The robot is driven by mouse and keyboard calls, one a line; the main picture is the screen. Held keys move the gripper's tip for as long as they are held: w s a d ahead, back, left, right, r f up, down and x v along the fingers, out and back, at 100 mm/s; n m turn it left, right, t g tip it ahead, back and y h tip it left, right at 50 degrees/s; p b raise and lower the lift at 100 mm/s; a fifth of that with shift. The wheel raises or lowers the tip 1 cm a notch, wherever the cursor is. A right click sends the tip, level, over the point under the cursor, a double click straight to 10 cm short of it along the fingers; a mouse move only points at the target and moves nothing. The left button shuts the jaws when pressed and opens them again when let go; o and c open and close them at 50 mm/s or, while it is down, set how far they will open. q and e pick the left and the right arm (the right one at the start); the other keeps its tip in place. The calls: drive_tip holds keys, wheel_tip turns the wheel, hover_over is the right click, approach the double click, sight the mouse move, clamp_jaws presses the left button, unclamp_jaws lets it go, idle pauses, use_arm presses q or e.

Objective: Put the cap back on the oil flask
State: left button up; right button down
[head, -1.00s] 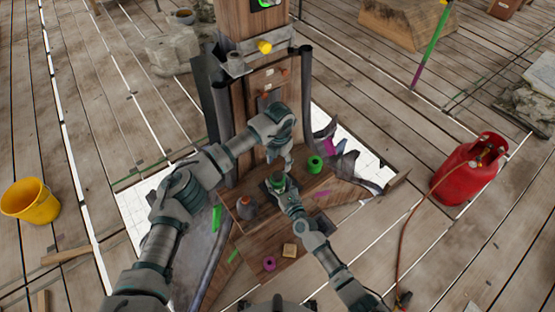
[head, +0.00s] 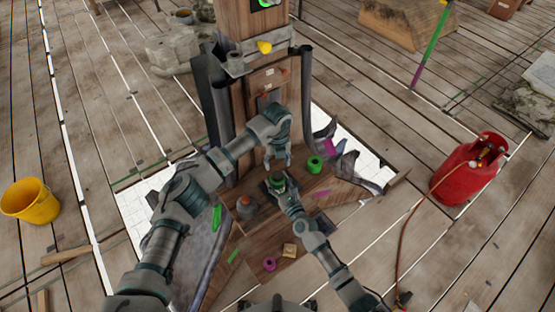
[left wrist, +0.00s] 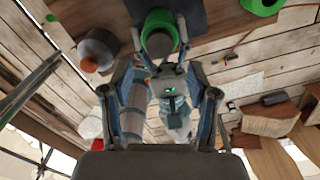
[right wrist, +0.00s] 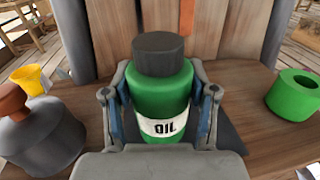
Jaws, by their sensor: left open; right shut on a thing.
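The green oil flask (right wrist: 160,95) with its white OIL label stands upright in the right wrist view. My right gripper (right wrist: 160,112) is shut around its body. The dark grey cap (right wrist: 159,54) sits on top of the flask, looking level; whether it is tightened I cannot tell. In the head view the flask (head: 278,184) is low in front of the wooden post. My left gripper (head: 278,163) is open just above it, fingers pointing down. In the left wrist view the cap (left wrist: 158,43) shows between the open fingertips, against the green flask (left wrist: 157,19).
A grey pot with an orange-brown top (head: 246,207) stands left of the flask and a green ring (head: 315,164) right of it. A magenta ring (head: 268,264) and a wooden block (head: 289,250) lie nearer. A red gas cylinder (head: 468,170) and yellow bucket (head: 30,202) stand farther out.

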sight(277, 174)
use_arm(q)
wheel_tip(277, 174, down, 7)
drive_tip(key=shift+f, duration=0.1)
idle(0.3)
clamp_jaws()
drive_tip(key=m, duration=1.3)
drive_tip(key=shift+o, duration=0.8)
unclamp_jaws()
